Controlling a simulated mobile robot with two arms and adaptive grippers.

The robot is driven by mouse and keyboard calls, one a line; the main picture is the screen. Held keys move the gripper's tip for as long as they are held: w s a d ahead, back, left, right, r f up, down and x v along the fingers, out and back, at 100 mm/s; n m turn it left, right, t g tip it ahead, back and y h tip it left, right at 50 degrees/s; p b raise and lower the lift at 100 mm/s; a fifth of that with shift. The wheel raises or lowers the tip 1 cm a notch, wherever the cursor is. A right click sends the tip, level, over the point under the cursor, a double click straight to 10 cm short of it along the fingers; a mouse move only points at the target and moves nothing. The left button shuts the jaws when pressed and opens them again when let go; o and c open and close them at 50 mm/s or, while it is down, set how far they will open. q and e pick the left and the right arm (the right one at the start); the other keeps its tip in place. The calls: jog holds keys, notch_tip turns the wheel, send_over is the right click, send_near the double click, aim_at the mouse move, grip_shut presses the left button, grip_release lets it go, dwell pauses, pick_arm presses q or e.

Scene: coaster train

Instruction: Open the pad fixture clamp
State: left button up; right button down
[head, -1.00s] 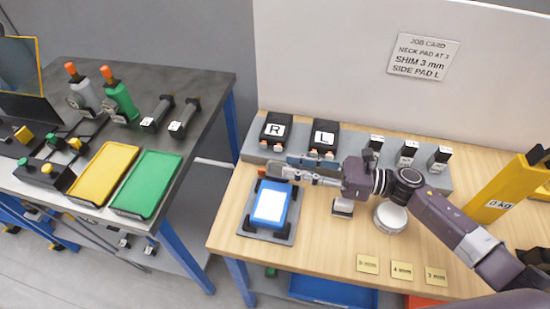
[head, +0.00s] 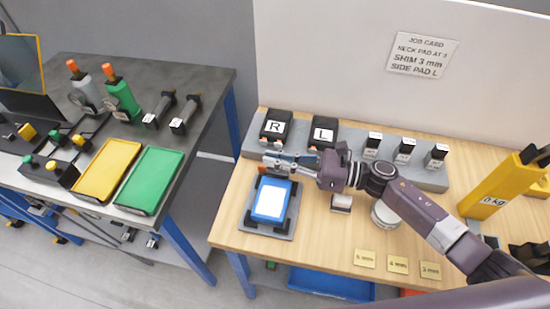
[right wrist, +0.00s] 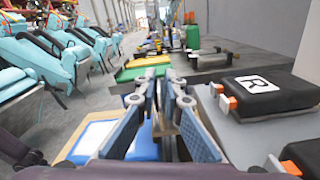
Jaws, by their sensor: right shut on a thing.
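The pad fixture (head: 284,233) is a grey plate with dark corner brackets near the left end of the wooden table. A blue pad with a white top (head: 269,199) lies in it. My right gripper (head: 275,161) is at the fixture's back edge, its fingers pointing left. A small orange tip (head: 262,169) shows beside the fingertips. My left gripper is not in view.
Black pads marked R (head: 276,125) and L (head: 323,132) stand on a grey rack close behind my gripper. Small labelled blocks (head: 405,150) stand farther right. A white round item (head: 386,215) sits under my arm. The front-left wooden table is clear.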

dwell(0.3)
jog(key=m+b, duration=0.1)
jog(key=w+m, duration=0.1)
jog(key=shift+d+r+m+b, duration=0.1)
jog(key=shift+r+m+b, duration=0.05)
jog(key=shift+m+b, duration=0.25)
jog(key=shift+w+d+r+m+b, duration=0.15)
jog(key=shift+w+m+b, duration=0.2)
jog(key=shift+m, duration=0.65)
jog(key=shift+w+d+r+m+b, duration=0.1)
jog(key=shift+w+m+b, duration=0.25)
jog(key=shift+m, duration=0.65)
jog(key=c, duration=2.1)
grip_release()
jog(key=shift+d, duration=0.35)
jog(key=v, duration=1.1)
jog(key=shift+d, duration=0.15)
